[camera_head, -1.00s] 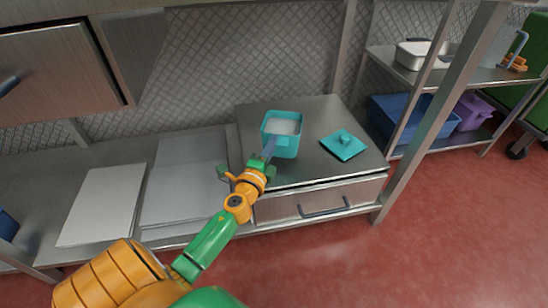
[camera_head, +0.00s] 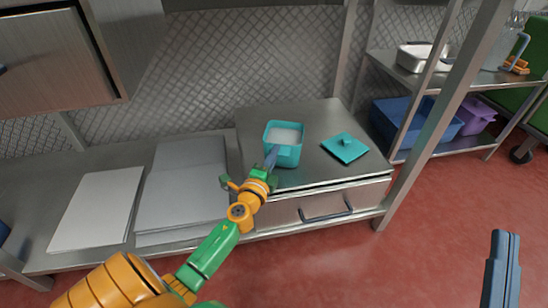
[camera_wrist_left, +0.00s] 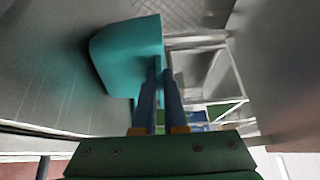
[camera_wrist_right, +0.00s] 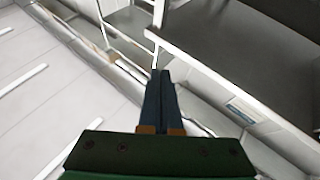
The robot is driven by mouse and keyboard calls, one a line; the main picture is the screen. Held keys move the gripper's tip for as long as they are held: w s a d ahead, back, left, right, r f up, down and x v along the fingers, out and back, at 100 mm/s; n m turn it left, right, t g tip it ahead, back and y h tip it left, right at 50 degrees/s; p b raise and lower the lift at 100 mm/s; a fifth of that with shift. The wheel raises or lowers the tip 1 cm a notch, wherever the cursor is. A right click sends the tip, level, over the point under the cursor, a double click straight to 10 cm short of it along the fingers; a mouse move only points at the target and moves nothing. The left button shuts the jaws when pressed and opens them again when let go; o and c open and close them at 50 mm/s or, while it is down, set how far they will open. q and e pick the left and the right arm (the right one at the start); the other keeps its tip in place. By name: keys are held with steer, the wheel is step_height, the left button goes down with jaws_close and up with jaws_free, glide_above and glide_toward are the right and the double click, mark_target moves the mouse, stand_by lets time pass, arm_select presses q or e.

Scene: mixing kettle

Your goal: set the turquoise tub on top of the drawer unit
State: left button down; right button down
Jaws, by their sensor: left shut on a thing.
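The turquoise tub (camera_head: 285,151) is open, with pale contents, and is over the top of the drawer unit (camera_head: 262,116). I cannot tell whether its base touches that top. My left gripper (camera_head: 272,160) is shut on the tub's near side; in the left wrist view its fingers (camera_wrist_left: 161,85) meet the tub wall (camera_wrist_left: 128,58). A turquoise lid (camera_head: 345,148) with a knob lies to the right of the tub. My right gripper (camera_head: 503,270) is off to the lower right, away from the unit; its fingers (camera_wrist_right: 160,92) are together and empty in the right wrist view.
Two pale flat boards (camera_head: 98,208) (camera_head: 182,200) lie on the lower bench to the left. A metal post (camera_head: 430,120) stands right of the unit. Beyond it, a shelf holds a metal pan (camera_head: 415,58), with blue and purple bins (camera_head: 474,115) below.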

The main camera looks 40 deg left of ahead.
steer(key=shift+s+r+t, duration=0.35)
steer(key=shift+r+t, duration=0.05)
steer(key=shift+r, duration=0.15)
arm_select(q)
steer(key=c, duration=1)
jaws_free()
steer(key=shift+o, duration=0.2)
arm_select(e)
steer(key=shift+s+r, duration=0.15)
steer(key=shift+r, duration=0.05)
